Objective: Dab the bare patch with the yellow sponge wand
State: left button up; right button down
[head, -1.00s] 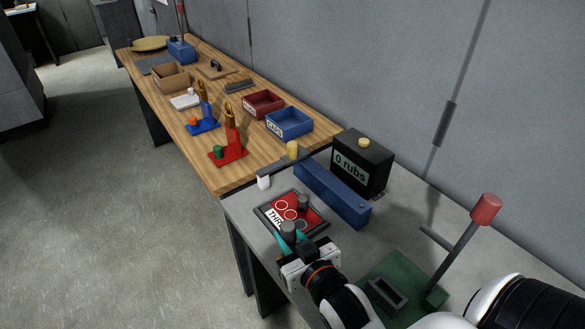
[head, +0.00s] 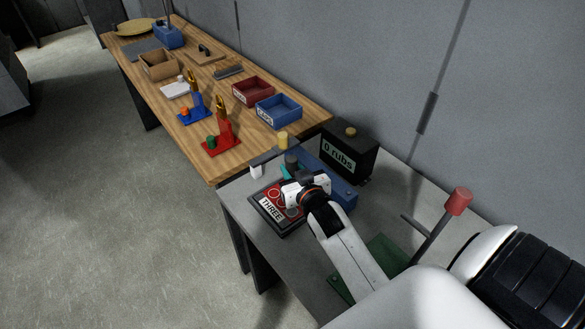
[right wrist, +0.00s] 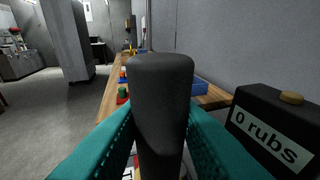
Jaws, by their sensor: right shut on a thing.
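A yellow-topped piece (head: 283,138), perhaps the sponge wand's head, stands at the far end of the grey bench; its lower part is unclear. My right gripper (head: 290,172) has teal fingers and is at the far right part of the board marked THREE (head: 272,208). The board has red faces with pale rings, partly hidden by my gripper and wrist. I cannot pick out a bare patch. My left gripper is not in view.
A black box reading "0 rubs" (head: 349,153) stands right of my gripper, behind a long blue block (head: 343,193). A red-topped lever (head: 458,201) rises from a green base (head: 385,253). A small white piece (head: 256,171) is near the bench's left edge. The wooden table (head: 190,140) holds stands and trays.

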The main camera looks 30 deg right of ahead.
notch_tip(320, 180, down, 2)
jog(key=shift+f+b, duration=0.1)
jog(key=shift+b, duration=0.8)
jog(key=shift+f+b, duration=1.9)
jog(key=shift+f, duration=1.05)
jog(key=shift+f+b, duration=0.3)
jog(key=shift+f, duration=0.1)
notch_tip(320, 180, up, 6)
jog(key=p, duration=0.6)
jog(key=shift+r+p, duration=0.8)
jog(key=shift+r, duration=0.25)
